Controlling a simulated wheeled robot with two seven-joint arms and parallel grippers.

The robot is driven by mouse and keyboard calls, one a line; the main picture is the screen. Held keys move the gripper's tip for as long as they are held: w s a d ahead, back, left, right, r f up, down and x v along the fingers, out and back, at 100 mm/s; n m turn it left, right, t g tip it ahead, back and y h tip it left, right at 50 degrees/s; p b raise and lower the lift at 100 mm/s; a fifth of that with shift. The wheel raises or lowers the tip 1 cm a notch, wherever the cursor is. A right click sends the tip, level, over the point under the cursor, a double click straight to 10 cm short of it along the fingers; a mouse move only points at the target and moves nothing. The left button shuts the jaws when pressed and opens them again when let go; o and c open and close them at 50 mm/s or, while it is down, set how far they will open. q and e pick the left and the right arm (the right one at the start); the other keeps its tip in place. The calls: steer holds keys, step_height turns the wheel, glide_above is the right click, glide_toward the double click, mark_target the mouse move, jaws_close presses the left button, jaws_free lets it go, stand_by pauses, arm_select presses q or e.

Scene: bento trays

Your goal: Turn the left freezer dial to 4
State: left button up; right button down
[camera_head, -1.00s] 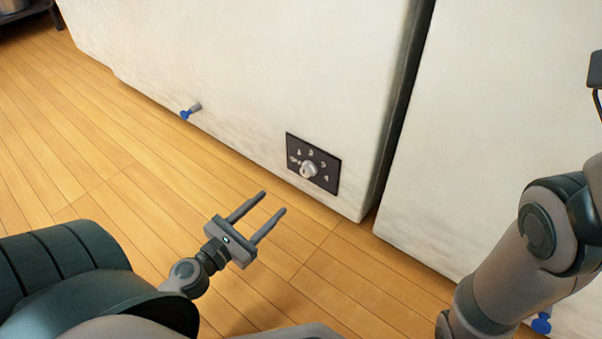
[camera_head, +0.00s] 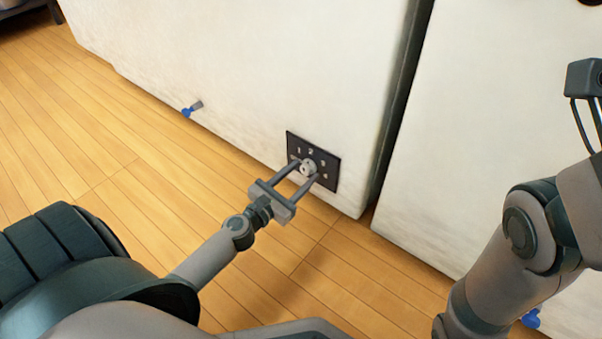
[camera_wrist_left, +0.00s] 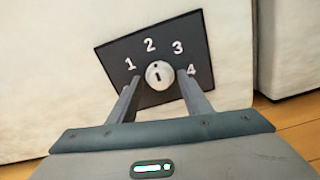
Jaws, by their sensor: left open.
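The left freezer (camera_head: 240,70) is a large off-white chest with a black dial plate (camera_head: 327,178) low on its front. The round silver dial (camera_head: 308,166) sits in the middle of the plate. In the left wrist view the dial (camera_wrist_left: 159,75) shows a dark mark running roughly up and down, near the 2; the numbers 1 to 4 are readable on the plate (camera_wrist_left: 117,57). My left gripper (camera_head: 308,170) is open, its two fingers reaching to either side of the dial. I cannot tell if they touch it.
A second white freezer (camera_head: 500,130) stands to the right, past a dark narrow gap. A blue-handled drain tap (camera_head: 189,110) sticks out left of the plate. Wooden floor (camera_head: 130,190) lies open in front.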

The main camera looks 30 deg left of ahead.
arm_select(q)
steer(key=shift+w, duration=0.1)
steer(key=shift+c, duration=0.3)
steer(key=c, duration=0.7)
steer(key=shift+c, duration=0.2)
